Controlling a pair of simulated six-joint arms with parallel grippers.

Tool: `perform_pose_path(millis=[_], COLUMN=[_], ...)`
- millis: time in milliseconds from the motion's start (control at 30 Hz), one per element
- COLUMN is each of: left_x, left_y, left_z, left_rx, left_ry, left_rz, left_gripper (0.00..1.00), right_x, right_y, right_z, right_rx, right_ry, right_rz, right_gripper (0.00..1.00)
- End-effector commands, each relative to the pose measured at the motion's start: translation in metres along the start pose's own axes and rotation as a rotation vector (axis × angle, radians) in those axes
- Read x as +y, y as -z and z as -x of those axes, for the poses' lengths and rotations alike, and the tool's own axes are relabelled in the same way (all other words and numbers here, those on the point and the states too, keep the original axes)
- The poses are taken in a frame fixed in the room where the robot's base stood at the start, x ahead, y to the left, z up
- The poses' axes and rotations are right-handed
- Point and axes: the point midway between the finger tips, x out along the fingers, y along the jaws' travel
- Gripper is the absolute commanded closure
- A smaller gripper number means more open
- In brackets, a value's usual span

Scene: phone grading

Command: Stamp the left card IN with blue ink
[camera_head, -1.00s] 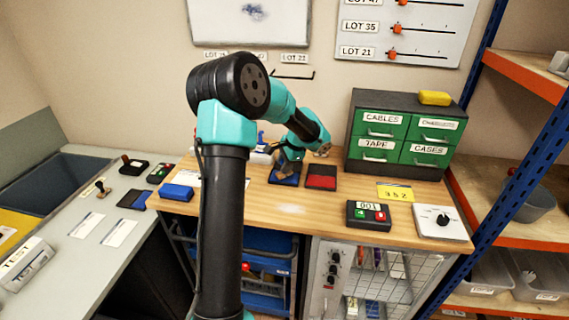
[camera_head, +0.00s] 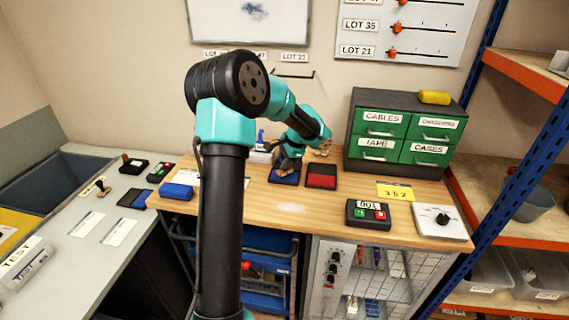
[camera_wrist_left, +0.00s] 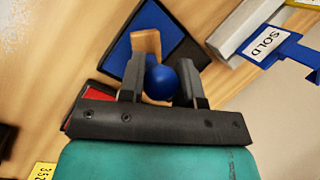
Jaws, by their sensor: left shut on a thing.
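My left gripper (camera_head: 288,157) is at the back of the wooden bench, over the blue ink pad (camera_head: 284,178). In the left wrist view the gripper (camera_wrist_left: 160,88) is shut on a stamp with a round blue knob (camera_wrist_left: 161,82) and a pale wooden body. The stamp is over the blue pad (camera_wrist_left: 118,48); I cannot tell whether it touches. The red ink pad (camera_head: 321,177) lies just to the right. A white card (camera_head: 187,177) on the bench is partly hidden by my arm. My right gripper is not in view.
A green drawer cabinet (camera_head: 405,138) stands at the back right. A blue SOLD tool (camera_wrist_left: 270,45) is near the pad. Two white cards (camera_head: 87,224) (camera_head: 119,232) lie on the grey left counter. The bench front middle is clear.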

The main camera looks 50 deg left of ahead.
Motion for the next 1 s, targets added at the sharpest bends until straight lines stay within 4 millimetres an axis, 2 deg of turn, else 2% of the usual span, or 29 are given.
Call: perform_pose_path(millis=[1000], left_x=[-0.015], left_y=[-0.017], left_z=[0.056], left_rx=[0.001], left_ry=[0.0], left_rz=[0.002], left_gripper=[0.84], right_x=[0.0], right_y=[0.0], right_z=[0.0], right_rx=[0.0], right_ry=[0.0], right_rz=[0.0], right_gripper=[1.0])
